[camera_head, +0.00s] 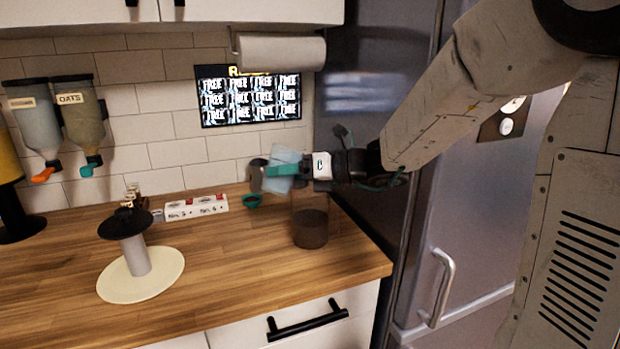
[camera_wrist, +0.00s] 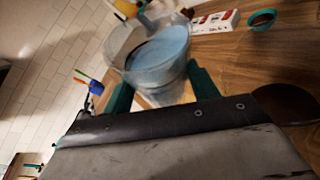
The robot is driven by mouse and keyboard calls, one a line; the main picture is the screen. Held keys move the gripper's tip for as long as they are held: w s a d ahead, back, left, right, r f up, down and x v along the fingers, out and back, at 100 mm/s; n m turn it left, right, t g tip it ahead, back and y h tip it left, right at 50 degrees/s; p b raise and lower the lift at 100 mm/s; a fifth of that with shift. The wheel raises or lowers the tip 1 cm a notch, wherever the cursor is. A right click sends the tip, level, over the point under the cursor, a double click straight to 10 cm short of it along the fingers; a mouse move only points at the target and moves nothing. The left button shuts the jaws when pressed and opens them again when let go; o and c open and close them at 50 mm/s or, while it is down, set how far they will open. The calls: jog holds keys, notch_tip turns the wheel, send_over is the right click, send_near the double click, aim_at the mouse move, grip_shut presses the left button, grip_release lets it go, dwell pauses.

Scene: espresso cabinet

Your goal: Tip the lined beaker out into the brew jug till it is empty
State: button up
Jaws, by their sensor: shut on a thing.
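The lined beaker (camera_head: 286,155) is a clear, pale-blue vessel in my gripper (camera_head: 276,171), held above the counter and tilted in the head view. In the wrist view the beaker (camera_wrist: 120,42) sits between the teal fingers of my gripper (camera_wrist: 160,90), with a light-blue surface inside it. Its marked lines cannot be made out. The brew jug (camera_head: 310,228) is a brownish see-through vessel with dark contents, upright on the counter. The beaker is higher than the jug and to its left in the head view. No stream between them shows.
A small teal-rimmed bowl (camera_head: 252,201) and a white labelled strip (camera_head: 197,207) lie behind on the wooden counter (camera_head: 225,270). A black-topped stand on a cream disc (camera_head: 150,280) is at left. The fridge (camera_head: 470,190) stands close on the right. A paper roll (camera_head: 280,52) hangs above.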

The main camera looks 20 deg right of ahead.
aim_at(296, 154)
jog(key=shift+w+d+r+m+y, duration=0.3)
jog(key=shift+d+m, duration=0.1)
jog(key=shift+m, duration=0.1)
dwell(0.4)
jog(key=shift+d+r+m+y, duration=0.1)
jog(key=shift+r+m+y, duration=0.3)
jog(key=shift+m, duration=0.2)
dwell(0.7)
jog(key=shift+f+m+y+b, duration=0.3)
jog(key=shift+m+y, duration=0.1)
jog(key=shift+m, duration=0.4)
dwell(0.7)
jog(key=shift+r+m+t+y, duration=0.3)
jog(key=shift+r+m+t, duration=0.15)
jog(key=shift+m, duration=0.35)
jog(key=shift+r+m+t+y, duration=0.35)
jog(key=shift+r+m, duration=0.1)
jog(key=shift+m, duration=0.35)
dwell(1.1)
jog(key=shift+w+d+r+m+t+b, duration=0.15)
jog(key=shift+w+d+r+m+b, duration=0.15)
jog(key=shift+m, duration=0.25)
jog(key=shift+w+d+r+m+t+b, duration=0.1)
jog(key=shift+d+r+m+t+b, duration=0.1)
jog(key=shift+d+m, duration=0.3)
dwell(0.6)
